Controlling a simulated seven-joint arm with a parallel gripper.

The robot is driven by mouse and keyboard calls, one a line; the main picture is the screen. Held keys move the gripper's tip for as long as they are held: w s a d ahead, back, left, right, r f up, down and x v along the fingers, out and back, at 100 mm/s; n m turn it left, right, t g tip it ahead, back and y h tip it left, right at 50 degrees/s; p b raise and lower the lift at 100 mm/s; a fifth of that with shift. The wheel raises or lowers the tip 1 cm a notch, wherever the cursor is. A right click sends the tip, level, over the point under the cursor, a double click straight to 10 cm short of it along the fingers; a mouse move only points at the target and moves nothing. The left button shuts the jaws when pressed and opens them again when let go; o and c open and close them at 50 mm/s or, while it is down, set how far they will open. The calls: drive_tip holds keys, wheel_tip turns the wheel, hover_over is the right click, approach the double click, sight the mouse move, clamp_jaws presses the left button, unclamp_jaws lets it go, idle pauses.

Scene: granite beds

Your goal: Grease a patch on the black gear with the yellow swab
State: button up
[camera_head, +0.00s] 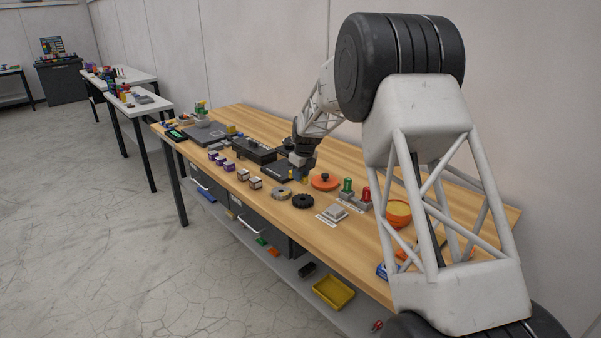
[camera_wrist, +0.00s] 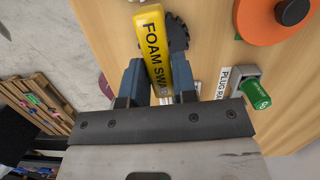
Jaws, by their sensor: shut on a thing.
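The black gear (camera_head: 302,201) lies flat on the wooden bench, near its front edge. In the wrist view the black gear (camera_wrist: 178,34) shows only in part, behind the swab and beyond the fingertips. My gripper (camera_wrist: 157,82) is shut on the yellow swab (camera_wrist: 155,45), a block lettered "FOAM SWAB", with one finger on each side. In the head view my gripper (camera_head: 302,172) is over the bench, behind and a little left of the black gear. The swab's tip is hidden, and I cannot tell whether it touches the gear.
A grey gear (camera_head: 281,192) lies just left of the black one. An orange disc (camera_head: 325,183) with a dark knob lies behind it. A plug rack with green (camera_head: 347,185) and red (camera_head: 366,193) plugs stands to the right. Several small blocks line the front left.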

sight(299, 197)
drive_tip(key=shift+f, duration=3.2)
drive_tip(key=shift+s+d+f, duration=0.3)
drive_tip(key=shift+s+d, duration=0.4)
drive_tip(key=shift+d, duration=0.05)
drive_tip(key=shift+c, duration=0.3)
drive_tip(key=shift+s+d, duration=0.6)
drive_tip(key=shift+d, duration=0.1)
drive_tip(key=shift+w+a, duration=1.4)
drive_tip(key=shift+a, duration=0.15)
drive_tip(key=shift+s+d+r, duration=0.1)
drive_tip(key=shift+r, duration=3.95)
drive_tip(key=shift+s+d+f, duration=0.25)
drive_tip(key=shift+f, duration=0.25)
